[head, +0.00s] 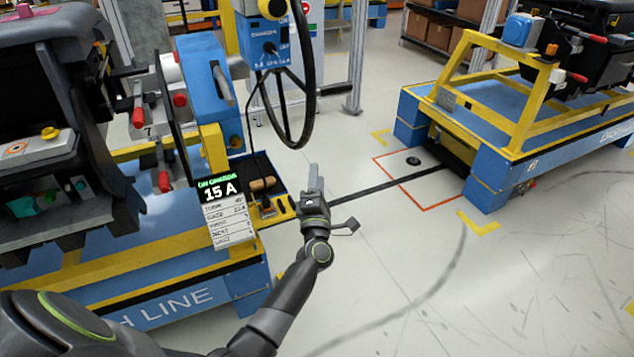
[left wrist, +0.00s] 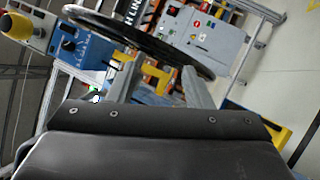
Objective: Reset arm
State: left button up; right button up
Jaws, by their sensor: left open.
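My left gripper (head: 314,178) is in the middle of the head view, at the end of my dark arm that comes in from the lower left. It points away, below the black steering wheel (head: 290,105). In the left wrist view its two grey fingers (left wrist: 160,88) stand apart with nothing held between them. The steering wheel also shows beyond the fingers in the left wrist view (left wrist: 140,38). My right gripper shows in neither view.
The dashboard module (head: 50,130) on its blue and yellow line cart (head: 160,300) fills the left. A label board marked 15 A (head: 228,212) hangs near my arm. Another cart (head: 500,110) stands at the upper right. The floor (head: 480,290) at right is clear.

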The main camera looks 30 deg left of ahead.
pick_arm(q)
jog(key=shift+f+m+h, duration=0.4)
jog(key=shift+f, duration=0.2)
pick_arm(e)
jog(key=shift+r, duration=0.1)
